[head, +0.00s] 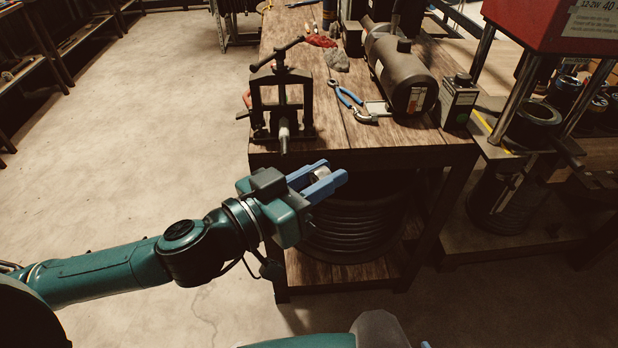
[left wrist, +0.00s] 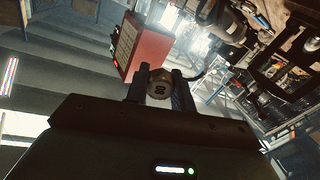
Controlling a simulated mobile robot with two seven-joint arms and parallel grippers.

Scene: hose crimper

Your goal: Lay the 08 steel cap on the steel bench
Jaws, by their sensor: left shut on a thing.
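My left gripper (head: 331,174) is shut on the steel cap (head: 321,173), a small grey piece held between the blue fingers. It is in the air in front of the wooden workbench (head: 330,113). In the left wrist view the cap (left wrist: 158,90) sits between the two fingers (left wrist: 158,86), with a dark mark on its face that looks like 08. Only a blue tip of my right gripper (head: 425,344) shows at the bottom edge. I cannot make out a steel bench for certain.
A black clamp tool (head: 283,100), blue-handled pliers (head: 350,100) and a dark cylinder (head: 405,72) stand or lie on the workbench. A coiled hose (head: 345,232) is under it. A red press (head: 555,25) stands at right. The floor at left is clear.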

